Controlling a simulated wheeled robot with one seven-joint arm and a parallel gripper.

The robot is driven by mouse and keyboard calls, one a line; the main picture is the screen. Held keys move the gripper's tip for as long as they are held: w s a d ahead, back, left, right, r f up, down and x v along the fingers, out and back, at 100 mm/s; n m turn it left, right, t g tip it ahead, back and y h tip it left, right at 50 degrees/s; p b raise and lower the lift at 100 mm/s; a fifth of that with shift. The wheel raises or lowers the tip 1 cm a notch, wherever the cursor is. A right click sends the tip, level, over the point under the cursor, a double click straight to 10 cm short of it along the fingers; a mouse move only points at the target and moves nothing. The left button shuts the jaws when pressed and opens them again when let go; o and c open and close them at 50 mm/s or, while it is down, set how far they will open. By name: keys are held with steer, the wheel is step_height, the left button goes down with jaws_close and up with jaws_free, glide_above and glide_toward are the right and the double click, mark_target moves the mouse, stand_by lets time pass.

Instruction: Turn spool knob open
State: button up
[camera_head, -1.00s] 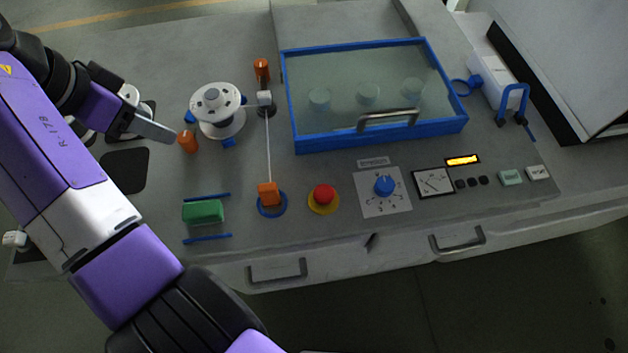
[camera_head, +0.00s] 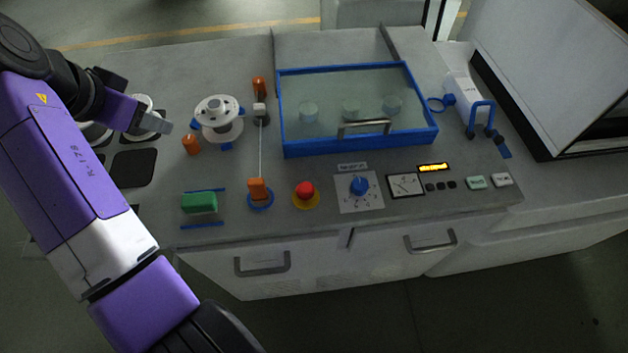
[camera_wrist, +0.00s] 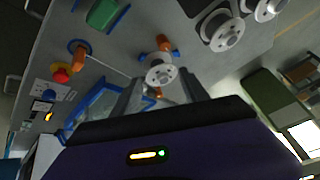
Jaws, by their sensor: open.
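The white spool (camera_head: 218,118), a flanged disc with holes and a central hub, stands on the bench with blue tabs around its rim. I take its raised hub (camera_head: 216,105) as the knob, though I cannot be sure. My gripper (camera_head: 147,104) is open and empty, to the left of this spool and apart from it. In the wrist view my gripper (camera_wrist: 160,97) has its two fingers either side of the spool (camera_wrist: 160,73), which shows beyond them. A wire runs from near the spool to an orange guide (camera_head: 257,189).
Orange posts (camera_head: 191,145) and (camera_head: 259,86) stand close to the spool. A blue-framed tank (camera_head: 355,110) is to the right. A red button (camera_head: 305,189) and blue dial (camera_head: 359,186) sit at the front. More white spools (camera_wrist: 225,32) show in the wrist view.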

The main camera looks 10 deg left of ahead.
steer(key=w+n+t+y, duration=0.3)
steer(key=w, duration=0.3)
steer(key=w+d+f+n+t+y+b, duration=0.2)
steer(key=w+d+f+n+t+y, duration=0.1)
steer(key=d+f, duration=0.4)
steer(key=s+d+f+n+t, duration=0.1)
steer(key=s+d+f, duration=0.1)
steer(key=d, duration=0.5)
steer(key=s+d+f+n+t+y+b, duration=0.1)
steer(key=s+d+f, duration=0.1)
steer(key=d, duration=0.4)
steer(key=s+d+f+t+b, duration=0.1)
steer(key=s+d+f, duration=0.2)
steer(key=d, duration=0.4)
steer(key=shift+s+d+n, duration=0.3)
steer(key=shift+s+n, duration=0.1)
steer(key=shift+s, duration=0.45)
steer(key=shift+s+d+f+y, duration=0.1)
steer(key=shift+s+d+y, duration=0.2)
steer(key=shift+s+d, duration=0.15)
steer(key=shift+w, duration=0.1)
